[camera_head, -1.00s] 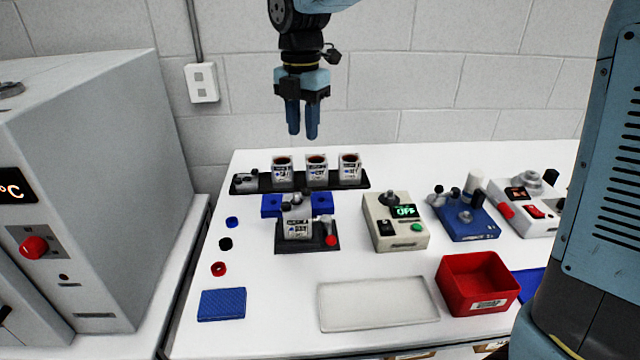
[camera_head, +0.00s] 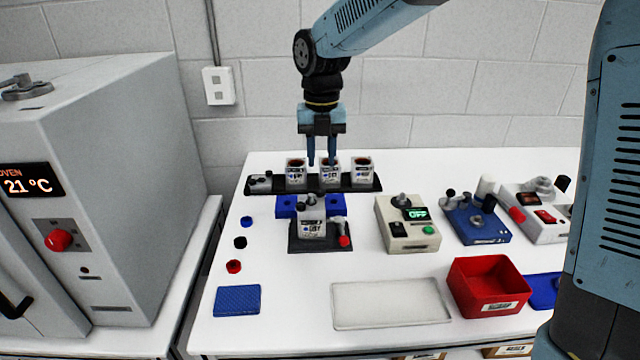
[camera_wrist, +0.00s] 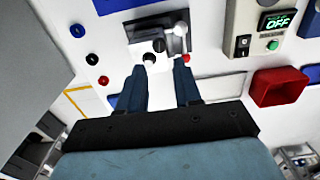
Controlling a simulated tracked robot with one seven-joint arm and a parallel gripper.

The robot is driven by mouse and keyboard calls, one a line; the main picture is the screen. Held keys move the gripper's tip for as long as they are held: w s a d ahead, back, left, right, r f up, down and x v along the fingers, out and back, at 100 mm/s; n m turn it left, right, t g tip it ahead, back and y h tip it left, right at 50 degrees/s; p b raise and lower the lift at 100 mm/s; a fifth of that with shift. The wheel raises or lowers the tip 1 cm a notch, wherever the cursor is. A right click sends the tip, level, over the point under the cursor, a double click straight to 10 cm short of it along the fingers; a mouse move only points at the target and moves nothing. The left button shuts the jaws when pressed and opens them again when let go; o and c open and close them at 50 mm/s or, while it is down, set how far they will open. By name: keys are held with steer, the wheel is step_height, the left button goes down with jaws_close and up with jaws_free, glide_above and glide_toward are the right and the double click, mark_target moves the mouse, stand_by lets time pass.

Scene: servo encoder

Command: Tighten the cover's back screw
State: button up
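The servo (camera_head: 312,229) with a white label stands upright in a black fixture (camera_head: 298,246) near the middle left of the bench. Small dark screw heads (camera_head: 311,200) show on its top; I cannot tell which is the cover's back screw. In the wrist view a dark round head (camera_wrist: 159,46) and a pale-and-dark one (camera_wrist: 149,59) show near my fingers. My gripper (camera_head: 321,162) points down, open and empty, above and behind the servo in the head view. In the wrist view its two fingers (camera_wrist: 162,70) are apart with nothing between them.
A black rack (camera_head: 372,187) with several cups stands behind the fixture. Blue blocks (camera_head: 287,206) flank the servo's back. A red-knobbed clamp (camera_head: 344,241) is at its right. A tester (camera_head: 405,235) reading OFF, a red bin (camera_head: 490,288) and a pale tray (camera_head: 390,305) lie right and front.

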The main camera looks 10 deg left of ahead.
mark_target(320, 190)
step_height(320, 190, down, 8)
steer(key=shift+r, duration=0.2)
steer(key=shift+c, duration=0.2)
steer(key=shift+a, duration=0.1)
jaws_close()
